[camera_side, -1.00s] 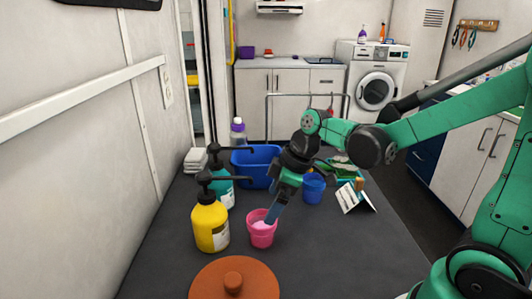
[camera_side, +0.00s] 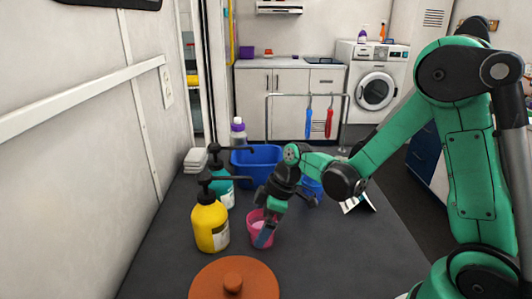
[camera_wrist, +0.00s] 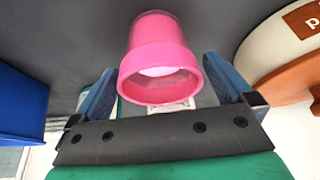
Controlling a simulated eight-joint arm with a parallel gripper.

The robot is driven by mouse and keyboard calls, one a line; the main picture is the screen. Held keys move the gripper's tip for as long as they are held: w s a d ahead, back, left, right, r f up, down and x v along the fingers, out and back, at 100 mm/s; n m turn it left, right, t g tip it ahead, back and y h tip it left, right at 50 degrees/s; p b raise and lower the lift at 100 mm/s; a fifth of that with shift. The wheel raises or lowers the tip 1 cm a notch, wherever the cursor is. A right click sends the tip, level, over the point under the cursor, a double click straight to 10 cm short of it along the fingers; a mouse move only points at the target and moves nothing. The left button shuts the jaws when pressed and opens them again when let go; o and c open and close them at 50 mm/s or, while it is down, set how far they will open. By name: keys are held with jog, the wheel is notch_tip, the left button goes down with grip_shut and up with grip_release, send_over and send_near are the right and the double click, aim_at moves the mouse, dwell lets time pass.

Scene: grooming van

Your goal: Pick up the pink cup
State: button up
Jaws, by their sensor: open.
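The pink cup (camera_side: 254,219) stands upright on the dark table, to the right of the yellow pump bottle. My gripper (camera_side: 265,236) is down at the cup, with a blue finger across the cup's right front side in the side view. In the wrist view the cup (camera_wrist: 160,58) shows between the two blue fingers of my gripper (camera_wrist: 161,68), which are apart, with its open rim towards the camera. A pale inside shows in the cup. I cannot tell whether either finger touches it.
The yellow pump bottle (camera_side: 210,226) stands close left of the cup, with a teal pump bottle (camera_side: 221,184) behind. An orange-brown round lid (camera_side: 234,283) lies in front. A blue bin (camera_side: 252,170) and a blue cup (camera_side: 312,188) are behind. The table's right front is clear.

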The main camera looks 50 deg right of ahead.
jog(key=c, duration=1.2)
jog(key=shift+o, duration=0.2)
jog(key=shift+r, duration=0.1)
